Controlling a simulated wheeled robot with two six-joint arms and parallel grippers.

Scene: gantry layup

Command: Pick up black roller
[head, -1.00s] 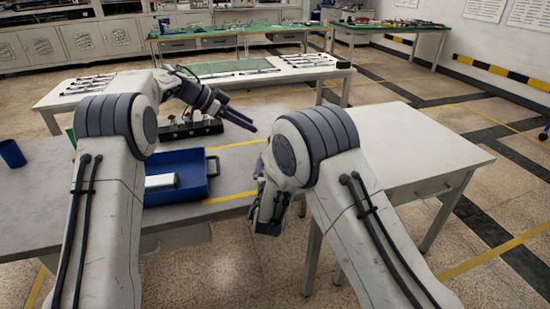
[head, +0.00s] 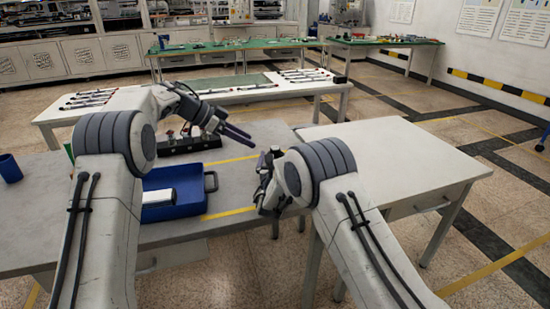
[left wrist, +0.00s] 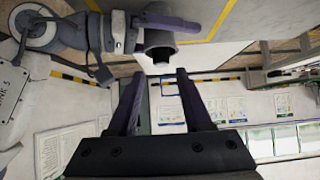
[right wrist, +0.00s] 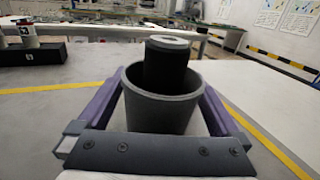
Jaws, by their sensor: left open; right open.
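The black roller (right wrist: 166,62) stands upright in a dark grey cup (right wrist: 160,103) in the right wrist view, its pale top end rising above the rim. My right gripper (right wrist: 163,85) is open, with its purple fingers on either side of the cup. Whether they touch it I cannot tell. In the left wrist view the grey cup (left wrist: 158,38) shows between the right fingers, with the roller (left wrist: 163,56) sticking out. In the head view my right gripper (head: 267,178) is partly hidden by its arm. My left gripper (head: 246,137) is open and empty above the table.
A blue tray (head: 211,182) with a white block (head: 159,197) lies on the grey table. A black base (head: 190,145) with upright parts stands behind it. A blue cup (head: 10,168) is at the far left. The pale table (head: 400,155) at right is clear.

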